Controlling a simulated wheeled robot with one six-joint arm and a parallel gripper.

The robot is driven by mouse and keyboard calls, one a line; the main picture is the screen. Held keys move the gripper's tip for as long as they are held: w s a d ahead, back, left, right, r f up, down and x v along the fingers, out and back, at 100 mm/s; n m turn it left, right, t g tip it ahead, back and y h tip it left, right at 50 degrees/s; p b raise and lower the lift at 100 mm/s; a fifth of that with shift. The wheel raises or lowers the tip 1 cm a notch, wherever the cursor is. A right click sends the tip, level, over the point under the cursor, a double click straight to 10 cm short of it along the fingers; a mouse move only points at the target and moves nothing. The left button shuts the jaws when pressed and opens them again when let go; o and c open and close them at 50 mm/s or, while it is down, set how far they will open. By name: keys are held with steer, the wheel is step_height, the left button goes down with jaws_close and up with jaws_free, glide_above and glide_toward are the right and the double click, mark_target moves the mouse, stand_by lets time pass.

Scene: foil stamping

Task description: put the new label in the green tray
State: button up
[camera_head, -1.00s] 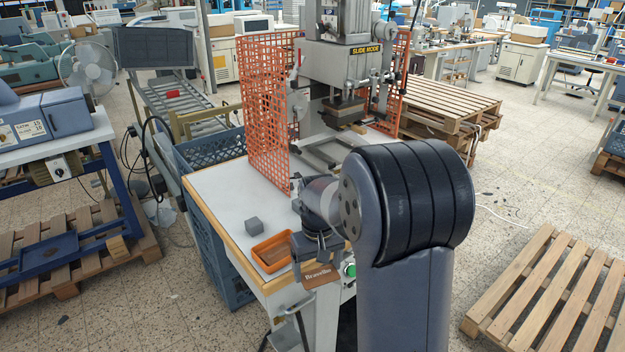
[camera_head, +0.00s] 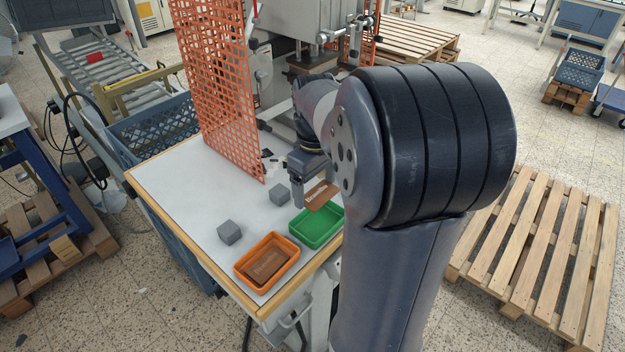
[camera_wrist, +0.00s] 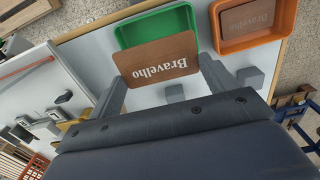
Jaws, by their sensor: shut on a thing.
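My gripper (camera_head: 305,194) is shut on a brown label (camera_head: 322,195) with pale lettering. The wrist view shows the label (camera_wrist: 158,60) between the two fingers, reading "Bravelho". The label is held above the green tray (camera_head: 314,231), over its back part in the head view. In the wrist view the label covers part of the green tray (camera_wrist: 128,36), whose floor shows empty where visible. An orange tray (camera_head: 241,268) stands beside it to the left, with a similar brown label (camera_head: 268,264) lying in it.
Two grey blocks (camera_head: 230,233) (camera_head: 279,194) stand on the white table (camera_head: 190,195) behind the trays. An orange mesh guard (camera_head: 215,85) and the press (camera_head: 300,35) rise at the back. The table's left part is clear.

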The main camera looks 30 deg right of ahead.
steer(key=shift+f+b, duration=1.7)
steer(key=shift+f, duration=1.1)
steer(key=o, duration=1)
steer(key=shift+c, duration=0.2)
steer(key=shift+r, duration=0.1)
step_height(320, 180, up, 11)
steer(key=shift+f, duration=0.15)
